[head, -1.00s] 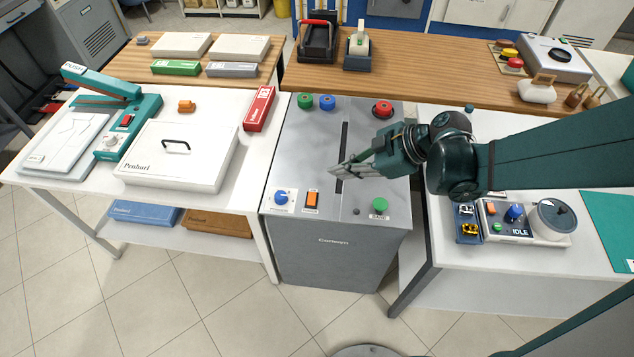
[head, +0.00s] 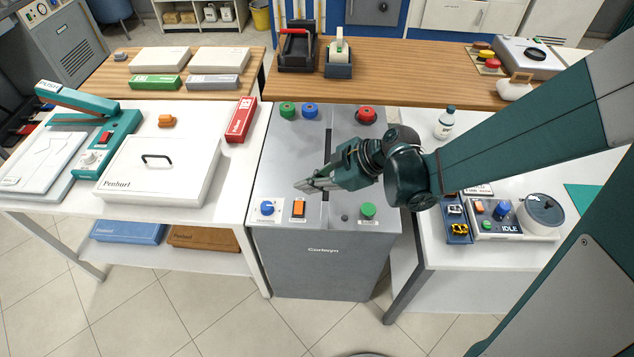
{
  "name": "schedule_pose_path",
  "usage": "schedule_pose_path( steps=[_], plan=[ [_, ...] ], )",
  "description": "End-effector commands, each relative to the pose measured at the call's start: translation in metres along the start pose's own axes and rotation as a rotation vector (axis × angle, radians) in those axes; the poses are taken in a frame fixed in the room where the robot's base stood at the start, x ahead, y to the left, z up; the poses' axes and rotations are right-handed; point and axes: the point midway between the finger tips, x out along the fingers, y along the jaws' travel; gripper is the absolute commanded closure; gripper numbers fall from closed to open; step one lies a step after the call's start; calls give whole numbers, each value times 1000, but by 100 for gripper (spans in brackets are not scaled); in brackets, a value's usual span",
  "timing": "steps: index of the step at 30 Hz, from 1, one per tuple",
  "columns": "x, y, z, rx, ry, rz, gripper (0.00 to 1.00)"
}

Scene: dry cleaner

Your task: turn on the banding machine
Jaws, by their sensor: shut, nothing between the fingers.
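The banding machine appears to be the grey floor cabinet (head: 322,268) in the middle, with a dark slot in its top. Its top carries an orange rocker switch (head: 298,208), a blue knob (head: 267,208) and a green button (head: 368,211) along the front edge. A red mushroom button (head: 367,115), a green round part (head: 288,110) and a blue round part (head: 310,111) sit at the back. My gripper (head: 303,186) is shut and empty, reaching in from the right. Its fingertips appear just behind and above the orange switch, apart from it. The switch's on or off state cannot be told.
A white box (head: 160,170) and a teal sealer (head: 120,130) are on the left table. A small device (head: 510,215) reading IDLE and a white bottle (head: 445,123) are on the right table. A wooden counter (head: 410,70) runs behind with a tape dispenser (head: 338,60).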

Motion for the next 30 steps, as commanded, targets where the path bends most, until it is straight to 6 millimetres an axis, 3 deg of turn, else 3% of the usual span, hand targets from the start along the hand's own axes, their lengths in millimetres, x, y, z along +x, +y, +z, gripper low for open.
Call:
schedule_pose_path(
  steps=[5,12,30],
  plan=[
    [28,0,1,-2,0,-1,100],
    [42,0,19,0,0,1,100],
    [51,0,28,0,0,0,100]
  ],
)
